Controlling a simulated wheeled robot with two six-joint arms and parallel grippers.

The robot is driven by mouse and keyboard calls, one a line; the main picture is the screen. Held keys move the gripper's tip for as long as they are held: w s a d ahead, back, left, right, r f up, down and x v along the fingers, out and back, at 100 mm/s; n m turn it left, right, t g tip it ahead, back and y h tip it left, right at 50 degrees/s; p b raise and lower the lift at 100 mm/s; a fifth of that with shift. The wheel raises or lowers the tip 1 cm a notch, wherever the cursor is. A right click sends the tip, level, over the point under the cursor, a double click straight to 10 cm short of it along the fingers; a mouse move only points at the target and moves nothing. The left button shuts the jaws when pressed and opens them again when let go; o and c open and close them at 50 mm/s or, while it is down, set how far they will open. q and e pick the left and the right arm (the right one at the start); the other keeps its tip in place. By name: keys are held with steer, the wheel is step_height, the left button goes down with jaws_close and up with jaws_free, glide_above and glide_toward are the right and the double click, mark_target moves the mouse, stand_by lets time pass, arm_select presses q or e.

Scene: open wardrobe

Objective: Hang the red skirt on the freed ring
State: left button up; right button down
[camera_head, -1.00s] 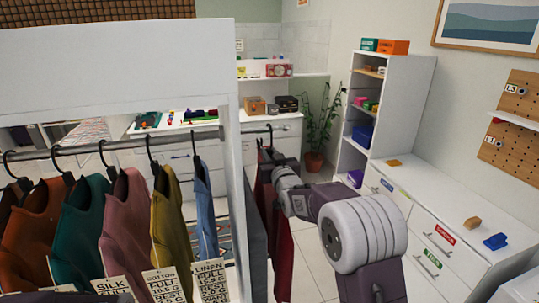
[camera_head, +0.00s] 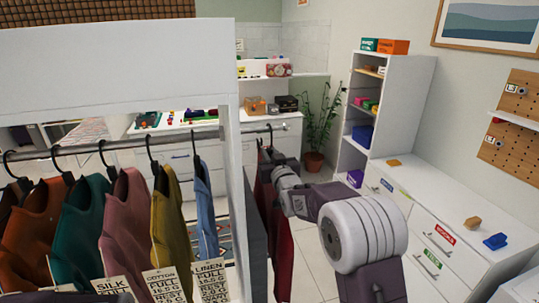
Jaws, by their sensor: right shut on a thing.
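A dark red garment (camera_head: 284,262), which looks like the red skirt, hangs on the right side of the wardrobe's white side panel. My right gripper (camera_head: 266,158) is at its top, just below the end of a short rail (camera_head: 262,130). It is shut on the garment or its hanger; the fingertips are small and partly hidden by the arm. I cannot make out a ring there, nor whether the hanger touches the rail. My left gripper is not in view.
Several garments, such as a teal one (camera_head: 82,225) and an olive one (camera_head: 172,225), hang on the wardrobe rail (camera_head: 128,145) left of the white side panel (camera_head: 240,200). A white cabinet (camera_head: 440,215) stands at the right. Floor shows between.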

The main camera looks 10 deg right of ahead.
steer(key=shift+r, duration=0.1)
stand_by(0.5)
steer(key=shift+r+p, duration=1.1)
steer(key=shift+r, duration=0.85)
steer(key=shift+f, duration=0.1)
steer(key=shift+f+b, duration=1.95)
steer(key=shift+b, duration=0.25)
steer(key=c, duration=1.2)
jaws_free()
steer(key=shift+c, duration=0.2)
